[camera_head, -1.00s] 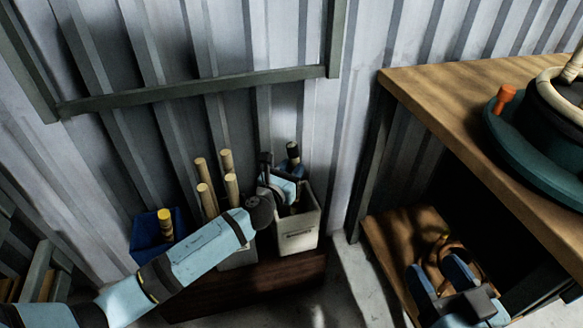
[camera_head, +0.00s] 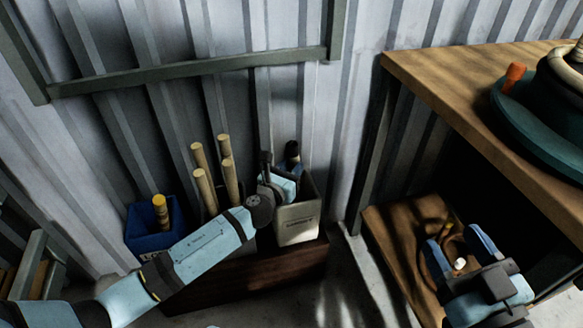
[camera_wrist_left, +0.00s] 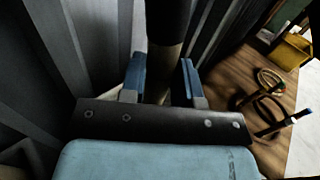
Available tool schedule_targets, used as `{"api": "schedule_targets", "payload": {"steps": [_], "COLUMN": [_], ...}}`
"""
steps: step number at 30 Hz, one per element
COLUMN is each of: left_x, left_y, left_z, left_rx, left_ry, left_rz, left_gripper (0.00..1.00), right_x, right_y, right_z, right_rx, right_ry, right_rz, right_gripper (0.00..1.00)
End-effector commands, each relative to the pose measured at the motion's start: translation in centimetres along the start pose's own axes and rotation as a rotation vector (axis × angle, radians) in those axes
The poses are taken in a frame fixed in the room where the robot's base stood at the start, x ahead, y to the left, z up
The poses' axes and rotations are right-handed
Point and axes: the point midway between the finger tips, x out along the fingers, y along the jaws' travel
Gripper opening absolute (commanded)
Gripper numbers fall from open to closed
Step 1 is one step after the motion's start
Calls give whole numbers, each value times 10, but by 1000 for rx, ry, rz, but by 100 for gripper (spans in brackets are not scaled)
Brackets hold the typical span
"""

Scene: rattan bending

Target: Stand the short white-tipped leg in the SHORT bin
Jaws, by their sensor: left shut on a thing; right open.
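My left gripper (camera_head: 288,178) is at the mouth of a cream bin (camera_head: 299,224) against the wall. It is shut on an upright leg (camera_head: 292,151) with a dark upper end, which rises above the bin rim. The left wrist view shows the leg (camera_wrist_left: 171,25) between the blue fingers (camera_wrist_left: 163,78), dark above and pale below. Its lower end and any white tip on it are hidden. The bin's printed label is too small to read. My right gripper (camera_head: 462,246) is open at the lower right, over a low wooden shelf, with a small white spot (camera_head: 460,264) between its fingers.
Several tan poles (camera_head: 229,180) stand left of the cream bin. A blue bin (camera_head: 142,240) holds a yellow-topped piece (camera_head: 160,211). The bins stand on a dark wooden base (camera_head: 235,277). A wooden bench (camera_head: 440,90) with a teal round fixture (camera_head: 530,130) stands at right.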

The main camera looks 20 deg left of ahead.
Motion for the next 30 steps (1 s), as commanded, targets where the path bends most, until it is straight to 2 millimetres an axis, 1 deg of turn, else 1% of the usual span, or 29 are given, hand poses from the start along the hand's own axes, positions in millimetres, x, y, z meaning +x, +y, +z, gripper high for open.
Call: {"api": "schedule_targets", "payload": {"steps": [1, 2, 3, 4, 5, 13, 17, 20, 27, 30], "left_x": [0, 0, 0, 0, 0, -1, -10, -27, -82, -103], "left_y": [0, 0, 0, 0, 0, 0, 0, 0, 0, 0], "left_z": [0, 0, 0, 0, 0, 0, 0, 1, 2, 1], "left_rx": [0, 0, 0, 0, 0, 0, -2, 0, -1, 0], "left_ry": [0, 0, 0, 0, 0, 1, 2, 4, 4, 3], "left_rz": [0, 0, 0, 0, 0, 0, 0, 0, 0, 0], "left_gripper": [32, 39, 48, 55, 59, 59, 59, 59, 59, 59], "right_x": [0, 0, 0, 0, 0, 2, 2, 2, -4, -5], "right_y": [0, 0, 0, 0, 0, -1, -1, -1, -9, -12], "right_z": [1, 1, 1, 2, 2, 4, 1, -2, 1, 2], "right_rx": [1, 2, 2, 3, 3, 12, 24, 45, 131, 161], "right_ry": [-2, -3, -4, -5, -6, -10, -13, -25, -77, -90], "right_rz": [0, 0, 0, 0, 0, 4, 4, 0, -7, -5], "right_gripper": [59, 59, 59, 59, 59, 59, 59, 59, 59, 59]}}
